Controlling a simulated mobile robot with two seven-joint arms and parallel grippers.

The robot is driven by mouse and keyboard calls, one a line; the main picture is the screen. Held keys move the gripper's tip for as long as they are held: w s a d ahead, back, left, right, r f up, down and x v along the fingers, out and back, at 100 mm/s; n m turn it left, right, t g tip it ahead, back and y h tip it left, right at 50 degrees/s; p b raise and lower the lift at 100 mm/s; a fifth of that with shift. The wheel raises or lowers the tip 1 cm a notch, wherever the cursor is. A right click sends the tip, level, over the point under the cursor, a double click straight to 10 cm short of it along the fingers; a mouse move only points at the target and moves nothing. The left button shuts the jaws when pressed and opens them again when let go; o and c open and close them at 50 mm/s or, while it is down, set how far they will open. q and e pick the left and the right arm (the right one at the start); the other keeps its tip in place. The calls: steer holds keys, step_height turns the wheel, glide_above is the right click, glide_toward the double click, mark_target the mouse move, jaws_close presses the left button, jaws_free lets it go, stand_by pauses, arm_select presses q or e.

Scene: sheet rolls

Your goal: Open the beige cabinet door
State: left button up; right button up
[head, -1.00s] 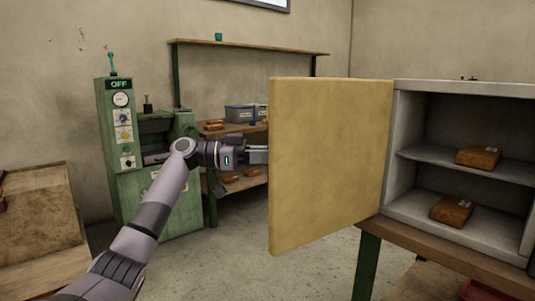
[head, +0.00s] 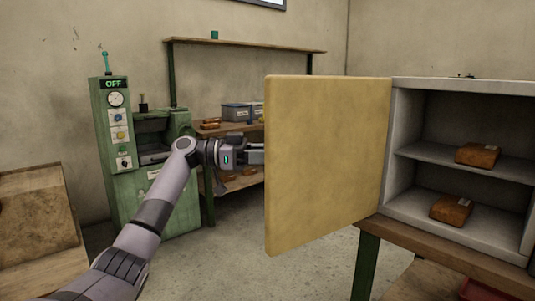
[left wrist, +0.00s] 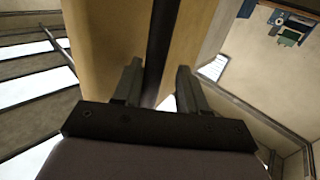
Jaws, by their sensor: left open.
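The beige cabinet door (head: 328,165) stands wide open, swung out to the left of the grey cabinet (head: 460,86). My left gripper (head: 256,152) is at the door's free left edge in the head view, and its fingertips are partly hidden behind the door. In the left wrist view, the open fingers (left wrist: 158,82) lie on either side of a dark upright strip between beige surfaces of the door (left wrist: 95,45). I cannot tell whether they touch it. My right gripper is not in view.
The cabinet holds brown packages (head: 478,155) on its shelf and floor and stands on a wooden bench (head: 450,250). A green machine (head: 150,185) reading OFF and a shelf rack (head: 245,46) stand behind my left arm. Open floor (head: 290,270) lies below the door.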

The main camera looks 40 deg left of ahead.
arm_select(q)
steer(key=shift+s+a, duration=0.15)
steer(key=shift+a, duration=0.1)
steer(key=v, duration=0.7)
steer(key=shift+b, duration=0.35)
